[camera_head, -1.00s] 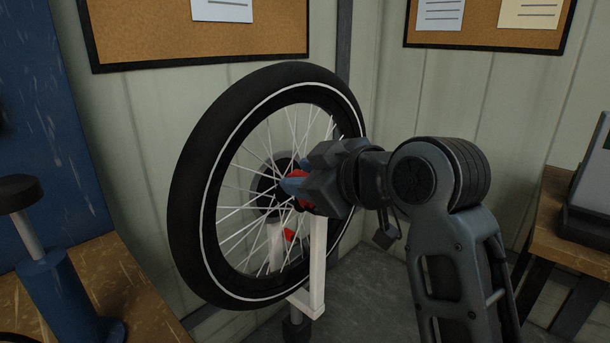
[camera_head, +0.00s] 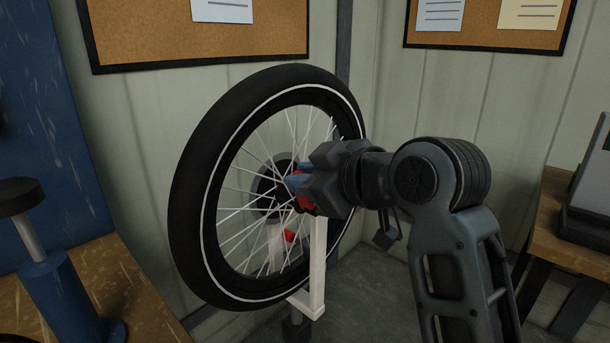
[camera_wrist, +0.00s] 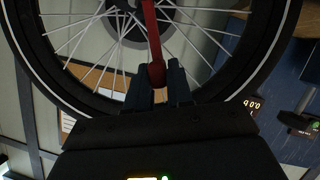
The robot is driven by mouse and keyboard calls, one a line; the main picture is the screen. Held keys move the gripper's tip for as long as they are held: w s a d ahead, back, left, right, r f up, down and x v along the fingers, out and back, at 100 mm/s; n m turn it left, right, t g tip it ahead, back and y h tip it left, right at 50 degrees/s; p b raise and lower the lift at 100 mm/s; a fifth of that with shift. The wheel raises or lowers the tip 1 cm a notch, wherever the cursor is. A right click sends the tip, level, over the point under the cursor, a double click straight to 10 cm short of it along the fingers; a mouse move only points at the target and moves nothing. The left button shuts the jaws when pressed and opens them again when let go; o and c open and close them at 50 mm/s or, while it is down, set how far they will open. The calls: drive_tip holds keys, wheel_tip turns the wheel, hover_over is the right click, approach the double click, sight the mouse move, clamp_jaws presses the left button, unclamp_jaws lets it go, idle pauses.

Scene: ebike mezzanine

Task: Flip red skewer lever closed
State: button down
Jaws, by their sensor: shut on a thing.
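The red skewer lever (camera_wrist: 152,35) runs from the wheel hub down to a rounded end between my fingertips in the wrist view. In the head view only a red part of it (camera_head: 302,192) shows beside my fingers. My gripper (camera_head: 297,185) is at the hub side of the wheel, its fingers shut on the lever's end; it also shows in the wrist view (camera_wrist: 158,75). The bike wheel (camera_head: 190,200) stands upright in a white fork-like stand (camera_head: 318,265). The hub is partly hidden behind my gripper.
A wooden bench (camera_head: 120,290) with a blue post tool (camera_head: 62,285) is at the left. Another wooden table (camera_head: 550,225) with a grey device (camera_head: 592,185) is at the right. Corkboards hang on the walls behind. Spokes surround the hub closely.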

drive_tip(key=shift+w+d+r+m+g+p, duration=0.3)
drive_tip(key=shift+w+d+r+m+p, duration=0.25)
drive_tip(key=shift+p, duration=0.6)
drive_tip(key=w+d+f+m+g+y, duration=0.4)
drive_tip(key=w+d+f+m+y, duration=0.2)
drive_tip(key=m, duration=0.8)
drive_tip(key=shift+w+d+f+g+y+p, duration=0.35)
drive_tip(key=shift+w+f+y, duration=0.35)
drive_tip(key=shift+w+f, duration=0.8)
drive_tip(key=shift+s+a+f, duration=0.15)
drive_tip(key=shift+s+f, duration=0.1)
drive_tip(key=shift+f, duration=0.05)
drive_tip(key=c, duration=1.1)
unclamp_jaws()
drive_tip(key=shift+r, duration=0.1)
drive_tip(key=shift+b+v, duration=0.5)
drive_tip(key=shift+v, duration=3.4)
